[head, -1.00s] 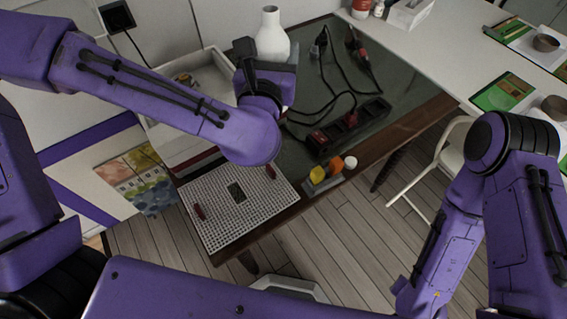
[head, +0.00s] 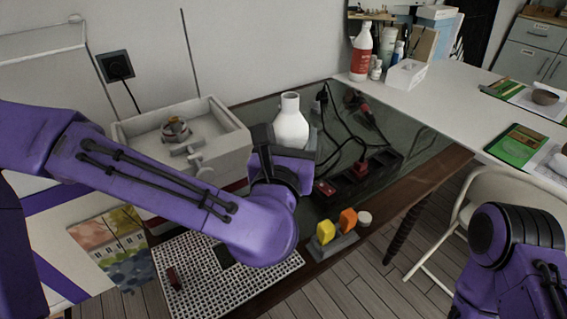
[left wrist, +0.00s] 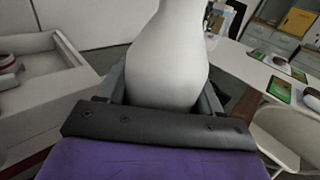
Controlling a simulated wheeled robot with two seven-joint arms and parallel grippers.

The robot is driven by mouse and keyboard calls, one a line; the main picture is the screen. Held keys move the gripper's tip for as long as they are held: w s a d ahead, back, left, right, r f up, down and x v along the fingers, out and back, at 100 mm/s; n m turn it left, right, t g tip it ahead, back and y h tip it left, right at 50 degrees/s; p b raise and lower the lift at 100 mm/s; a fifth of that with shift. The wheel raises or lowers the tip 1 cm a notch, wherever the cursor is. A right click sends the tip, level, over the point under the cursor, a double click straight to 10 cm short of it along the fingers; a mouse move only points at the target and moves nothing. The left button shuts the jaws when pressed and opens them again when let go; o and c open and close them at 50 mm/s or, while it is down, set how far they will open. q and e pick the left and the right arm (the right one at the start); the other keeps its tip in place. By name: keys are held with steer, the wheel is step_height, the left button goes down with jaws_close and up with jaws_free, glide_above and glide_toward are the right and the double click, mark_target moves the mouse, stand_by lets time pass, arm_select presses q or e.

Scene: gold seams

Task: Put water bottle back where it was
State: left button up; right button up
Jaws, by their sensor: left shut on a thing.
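A white bottle (head: 291,122) with a narrow neck stands upright at my left gripper (head: 284,143), over the dark tabletop. In the left wrist view the bottle (left wrist: 167,62) fills the middle, between the two fingers of my left gripper (left wrist: 165,95), which is shut on it. The arm hides the bottle's base, so I cannot tell whether it touches the table. My right arm shows at the lower right of the head view, but its gripper is out of view.
A dark table (head: 420,150) carries a black power strip (head: 360,172) with cables, a white perforated board (head: 190,284) and yellow and orange blocks (head: 326,231). A white sink-like box (head: 235,140) stands left. A white table (head: 440,115) and chair (head: 520,190) are right.

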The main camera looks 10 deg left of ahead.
arm_select(q)
steer(key=w+a+f+b, duration=0.1)
steer(key=w+f, duration=0.3)
steer(key=f, duration=0.4)
steer(key=shift+a+f, duration=0.3)
steer(key=shift+a, duration=0.15)
steer(key=shift+s, duration=0.1)
steer(key=shift+f, duration=0.15)
steer(key=o, duration=1.2)
